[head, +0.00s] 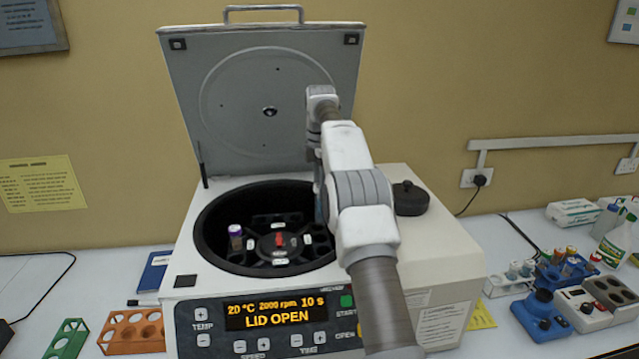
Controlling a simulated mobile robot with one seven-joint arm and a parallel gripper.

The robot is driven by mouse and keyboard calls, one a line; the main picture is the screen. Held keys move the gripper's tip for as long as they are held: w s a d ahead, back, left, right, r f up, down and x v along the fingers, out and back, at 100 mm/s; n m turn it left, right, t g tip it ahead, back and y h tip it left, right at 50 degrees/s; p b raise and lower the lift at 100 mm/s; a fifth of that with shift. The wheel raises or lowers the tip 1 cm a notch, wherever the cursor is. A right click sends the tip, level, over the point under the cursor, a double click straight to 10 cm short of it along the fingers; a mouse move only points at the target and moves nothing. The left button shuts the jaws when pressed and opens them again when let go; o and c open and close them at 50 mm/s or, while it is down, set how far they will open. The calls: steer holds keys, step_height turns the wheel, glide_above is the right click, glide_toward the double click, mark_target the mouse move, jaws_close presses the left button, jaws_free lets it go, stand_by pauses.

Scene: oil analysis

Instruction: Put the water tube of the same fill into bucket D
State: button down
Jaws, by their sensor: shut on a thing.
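The centrifuge (188,258) stands on the bench with its lid (250,95) raised. A tube with a purple-and-white top (235,232) stands in the left bucket of the rotor (262,248). Small white labels sit on the rotor around a red centre knob, too small to read, so I cannot tell which bucket is D. My gripper (319,192) points down at the right side of the bowl, mostly behind my own arm. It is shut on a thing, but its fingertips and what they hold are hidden.
The bowl rim (210,258) surrounds the rotor. A black round knob (410,198) sits on the centrifuge top at right. An orange rack (132,332) and a green rack (66,340) stand at left. Racked tubes (527,268) and a blue device (542,315) are at right.

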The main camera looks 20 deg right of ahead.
mark_target(320, 219)
steer(key=shift+f+b, duration=0.5)
steer(key=shift+f, duration=4.6)
steer(key=shift+c, duration=1.9)
jaws_free()
steer(key=shift+r, duration=0.15)
step_height(320, 219, up, 11)
steer(key=shift+f+p, duration=0.15)
steer(key=shift+p, duration=0.3)
steer(key=shift+r, duration=0.55)
